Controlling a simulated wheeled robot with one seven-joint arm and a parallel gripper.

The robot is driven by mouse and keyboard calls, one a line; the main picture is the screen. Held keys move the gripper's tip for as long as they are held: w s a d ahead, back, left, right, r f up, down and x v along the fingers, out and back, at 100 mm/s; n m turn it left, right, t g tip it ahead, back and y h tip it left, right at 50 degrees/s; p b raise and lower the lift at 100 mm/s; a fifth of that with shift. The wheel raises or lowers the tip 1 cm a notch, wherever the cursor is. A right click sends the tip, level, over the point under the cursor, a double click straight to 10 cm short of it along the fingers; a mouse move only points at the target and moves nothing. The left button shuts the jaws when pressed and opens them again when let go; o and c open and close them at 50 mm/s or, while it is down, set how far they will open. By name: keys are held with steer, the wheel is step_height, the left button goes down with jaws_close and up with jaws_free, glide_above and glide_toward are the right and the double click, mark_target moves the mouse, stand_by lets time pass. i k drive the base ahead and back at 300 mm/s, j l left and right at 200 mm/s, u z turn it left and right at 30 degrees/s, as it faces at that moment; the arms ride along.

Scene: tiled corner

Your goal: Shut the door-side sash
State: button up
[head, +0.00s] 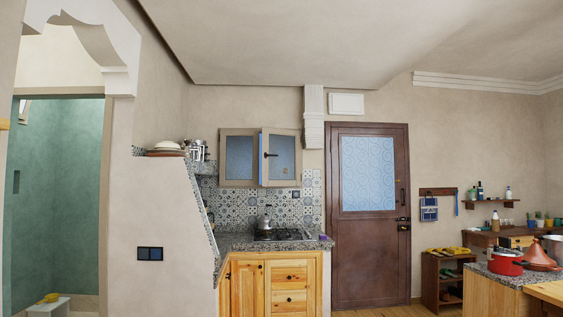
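A small window with two glazed sashes sits above the stove in the head view. The door-side sash (281,158) is the right one, with a pale frame, blue patterned glass and a black handle (268,154) near its left edge. Its left edge looks slightly nearer to me than its right edge, so it appears ajar into the room, hinged on the right. The other sash (239,160) on the left looks flush with the frame. My gripper is not in view.
Below the window stands a stone counter with a gas hob (283,234) and a kettle (265,219). A sloped wall (165,215) flanks it on the left, a brown door (368,250) on the right. A peninsula with a red pot (505,264) stands at far right.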

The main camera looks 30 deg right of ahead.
mark_target(284, 169)
steer(key=i+l+z, duration=0.3)
steer(key=i+l, duration=0.15)
steer(key=i, duration=0.3)
steer(key=i+l+z, duration=0.3)
steer(key=i, duration=0.55)
steer(key=i+z, duration=0.35)
steer(key=i, duration=2.35)
